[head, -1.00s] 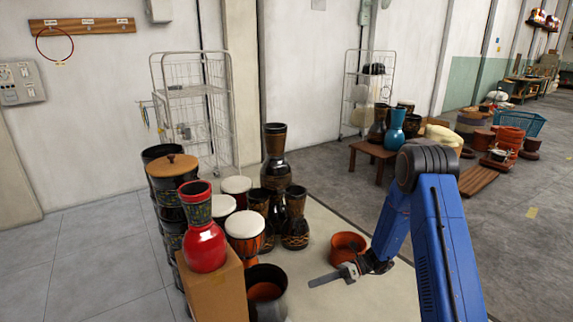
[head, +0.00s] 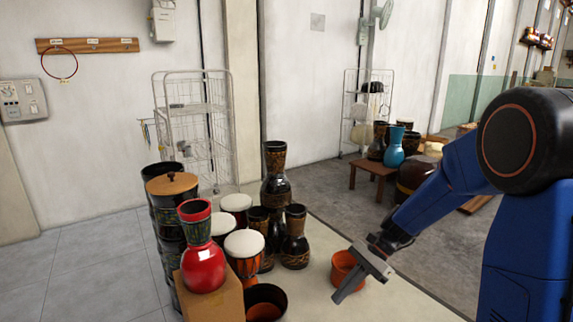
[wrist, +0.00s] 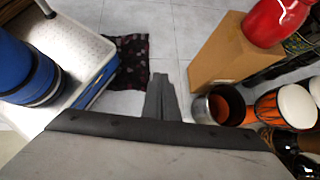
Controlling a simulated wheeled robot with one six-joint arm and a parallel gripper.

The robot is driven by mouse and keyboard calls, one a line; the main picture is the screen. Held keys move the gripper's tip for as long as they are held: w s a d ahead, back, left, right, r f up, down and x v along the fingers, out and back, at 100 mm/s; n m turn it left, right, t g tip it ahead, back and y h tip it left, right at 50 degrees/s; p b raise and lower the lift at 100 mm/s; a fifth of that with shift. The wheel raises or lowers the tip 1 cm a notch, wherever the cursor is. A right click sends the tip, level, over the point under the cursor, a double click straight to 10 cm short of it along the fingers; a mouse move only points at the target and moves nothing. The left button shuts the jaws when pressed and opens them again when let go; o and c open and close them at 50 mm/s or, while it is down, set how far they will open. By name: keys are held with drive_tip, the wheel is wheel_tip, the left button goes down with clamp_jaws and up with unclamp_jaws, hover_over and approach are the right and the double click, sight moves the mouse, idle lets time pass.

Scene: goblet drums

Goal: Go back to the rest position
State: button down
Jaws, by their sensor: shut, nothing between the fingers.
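My gripper (head: 350,284) is at the end of my blue arm, in the lower right middle of the head view. Its fingers are together and empty, pointing down and to the left. In the head view it overlaps the orange-brown bowl (head: 343,267) on the pale mat; I cannot tell how far above the floor it is. In the wrist view the closed fingers (wrist: 160,92) point up the picture over grey floor tiles.
A red goblet drum (head: 203,257) stands on a cardboard box (head: 222,299). A dark open pot (head: 277,292) and several drums stand close by. A low wooden table (head: 371,169) holds vases. In the wrist view, a patterned dark cloth (wrist: 130,62) lies on the floor.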

drive_tip(key=s+d+r+n+t+h, duration=0.2)
drive_tip(key=s+d+r+n, duration=0.2)
drive_tip(key=s, duration=0.3)
drive_tip(key=s+d+r+n+t+h, duration=0.3)
drive_tip(key=s+d+r+n, duration=0.1)
drive_tip(key=s, duration=0.3)
drive_tip(key=s+d+r+n+t+h, duration=0.3)
drive_tip(key=s+d+r+n, duration=0.1)
drive_tip(key=s, duration=0.4)
drive_tip(key=shift+d+r+n, duration=0.4)
drive_tip(key=shift+d, duration=0.4)
